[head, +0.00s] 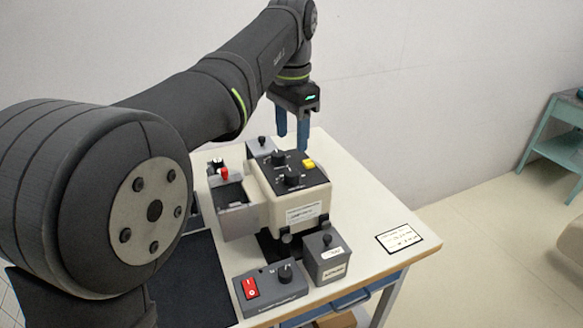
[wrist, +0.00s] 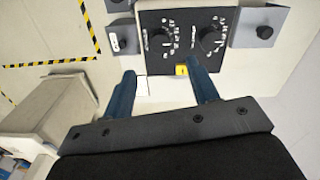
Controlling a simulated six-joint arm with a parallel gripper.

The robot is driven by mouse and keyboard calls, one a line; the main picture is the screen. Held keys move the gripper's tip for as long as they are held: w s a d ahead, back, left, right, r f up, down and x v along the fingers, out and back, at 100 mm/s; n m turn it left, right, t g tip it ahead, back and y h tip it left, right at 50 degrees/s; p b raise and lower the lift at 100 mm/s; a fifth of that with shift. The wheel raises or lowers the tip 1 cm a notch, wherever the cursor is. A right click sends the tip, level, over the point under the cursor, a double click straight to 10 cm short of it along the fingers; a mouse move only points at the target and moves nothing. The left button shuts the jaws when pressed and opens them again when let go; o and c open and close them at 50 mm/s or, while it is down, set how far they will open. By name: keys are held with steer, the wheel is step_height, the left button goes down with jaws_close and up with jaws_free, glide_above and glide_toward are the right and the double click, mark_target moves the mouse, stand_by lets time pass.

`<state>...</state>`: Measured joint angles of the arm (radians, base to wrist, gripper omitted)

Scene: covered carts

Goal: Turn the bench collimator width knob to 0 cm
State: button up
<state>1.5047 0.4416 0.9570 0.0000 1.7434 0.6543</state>
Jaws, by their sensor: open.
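The bench collimator (head: 297,208) is a beige box with a dark top panel, standing on the table. Two black knobs with white scale marks sit on that panel: one farther back (head: 278,158) and one nearer (head: 292,177). Both show side by side in the wrist view, a left knob (wrist: 157,42) and a right knob (wrist: 210,41). The labels are too small to tell which sets width, or the exact settings. My gripper (head: 292,142) has blue fingers, open and empty, above the panel's back part, apart from both knobs. A yellow button (head: 309,163) is on the panel edge.
A grey box with a red rocker switch (head: 250,288) and a small grey box with a black knob (head: 325,258) stand in front. A red-knobbed unit (head: 224,174) is at left. A printed card (head: 399,238) lies on the clear right side of the table.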

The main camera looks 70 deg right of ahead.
mark_target(292, 172)
step_height(292, 172, down, 9)
steer(key=shift+f, duration=0.1)
stand_by(0.3)
steer(key=c, duration=1)
steer(key=n, duration=1.1)
steer(key=shift+n, duration=2)
